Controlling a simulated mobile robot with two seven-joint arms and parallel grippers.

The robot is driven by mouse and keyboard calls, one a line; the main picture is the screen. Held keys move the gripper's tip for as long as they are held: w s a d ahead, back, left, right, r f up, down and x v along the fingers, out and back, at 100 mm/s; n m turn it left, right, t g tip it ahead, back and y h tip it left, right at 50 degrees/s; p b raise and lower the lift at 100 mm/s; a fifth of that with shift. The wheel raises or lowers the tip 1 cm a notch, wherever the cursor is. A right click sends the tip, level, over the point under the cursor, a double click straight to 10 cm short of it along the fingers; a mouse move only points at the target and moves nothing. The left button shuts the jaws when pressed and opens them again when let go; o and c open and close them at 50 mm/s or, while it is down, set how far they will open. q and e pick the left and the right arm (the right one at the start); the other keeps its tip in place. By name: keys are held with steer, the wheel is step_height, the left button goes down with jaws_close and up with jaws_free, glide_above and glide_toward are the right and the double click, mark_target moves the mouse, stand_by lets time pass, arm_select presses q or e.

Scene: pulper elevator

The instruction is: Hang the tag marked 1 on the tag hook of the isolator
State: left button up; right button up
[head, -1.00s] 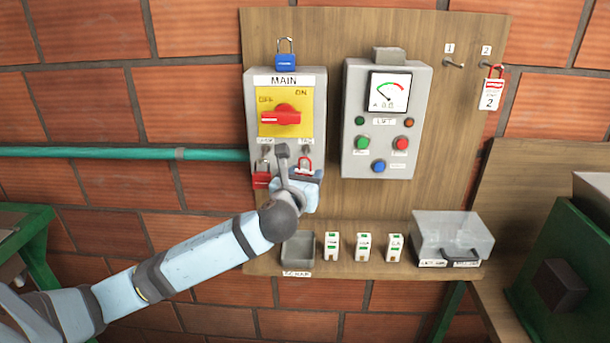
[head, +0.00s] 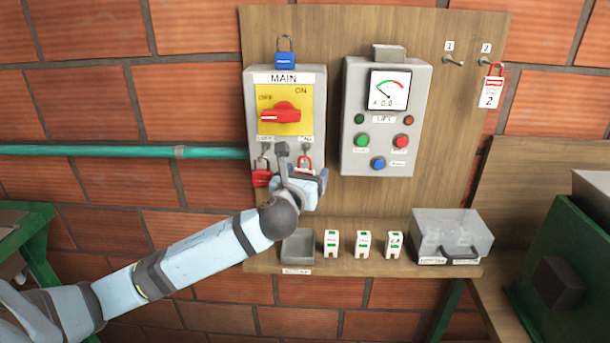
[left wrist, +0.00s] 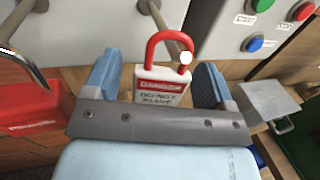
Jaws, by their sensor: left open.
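A tag with a red loop (head: 304,161) is at the tag hook (head: 306,147) of the isolator (head: 285,80), under the TAG label. In the left wrist view the tag (left wrist: 162,86) reads DANGER; no number on it shows. Its red loop appears to be around the ball-tipped hook rod (left wrist: 186,57). My left gripper (head: 306,177) is just below the hook. Its two fingers (left wrist: 158,72) stand apart on either side of the tag, with gaps visible. The tag's lower part is hidden behind the gripper. My right gripper is not in view.
A red padlock (head: 261,178) hangs left of the tag. The lift control box (head: 385,120) stands to the right. Peg 1 (head: 454,62) is empty; tag 2 (head: 490,94) hangs on peg 2.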

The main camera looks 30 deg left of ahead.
arm_select(q)
steer(key=b+v, duration=0.2)
steer(key=v, duration=1.2)
steer(key=s+d+f+n+g+h+p, duration=0.1)
steer(key=d+f+n+g+h+p, duration=0.15)
steer(key=f+n, duration=0.5)
steer(key=s+d+f+n+g+h+p, duration=0.1)
steer(key=d+f+n+g+h, duration=0.2)
steer(key=f, duration=0.7)
steer(key=s+d+f+n+h+p, duration=0.1)
steer(key=s+d+f+n, duration=0.3)
steer(key=s+f+n, duration=0.2)
steer(key=s+d+f+n+h+p, duration=0.2)
steer(key=s+d+f+n, duration=0.2)
steer(key=s+f+n, duration=0.3)
step_height(320, 180, down, 3)
steer(key=n, duration=0.6)
steer(key=shift+s+d+g, duration=0.2)
steer(key=shift+s+g, duration=0.05)
steer(key=shift+g, duration=0.1)
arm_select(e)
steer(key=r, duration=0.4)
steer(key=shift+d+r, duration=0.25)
arm_select(q)
steer(key=shift+c, duration=0.4)
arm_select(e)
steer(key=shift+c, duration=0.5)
